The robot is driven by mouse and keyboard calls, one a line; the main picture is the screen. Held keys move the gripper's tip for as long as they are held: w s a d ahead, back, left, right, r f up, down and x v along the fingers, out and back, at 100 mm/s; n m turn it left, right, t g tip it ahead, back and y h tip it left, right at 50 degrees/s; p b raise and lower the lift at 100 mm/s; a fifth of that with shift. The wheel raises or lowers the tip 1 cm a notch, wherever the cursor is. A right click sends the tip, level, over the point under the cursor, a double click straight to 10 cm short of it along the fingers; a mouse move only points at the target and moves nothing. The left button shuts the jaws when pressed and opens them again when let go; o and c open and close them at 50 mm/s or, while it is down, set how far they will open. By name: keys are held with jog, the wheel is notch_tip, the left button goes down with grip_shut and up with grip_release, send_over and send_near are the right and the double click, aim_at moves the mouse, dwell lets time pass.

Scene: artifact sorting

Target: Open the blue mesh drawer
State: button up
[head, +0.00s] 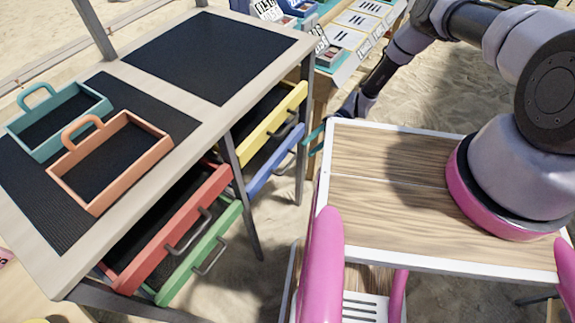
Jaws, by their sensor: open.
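The blue drawer (274,168) is in the right bay of the mesh-topped table, just below the yellow drawer (270,125). Whether the fingers touch or surround the handle is unclear. The wrist is partly hidden behind the wooden-topped surface.
Red (178,235) and green (206,258) drawers are in the left bay. A teal tray (56,125) and an orange tray (106,163) stand on the table (165,95). A white-edged wooden surface (390,185) lies to the right. Sand shows between.

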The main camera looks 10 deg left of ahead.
aim_at(292, 162)
jog(key=x, duration=1)
jog(key=shift+s+a, duration=0.25)
jog(key=shift+a, duration=0.05)
grip_shut()
jog(key=shift+w, duration=0.1)
dwell(0.9)
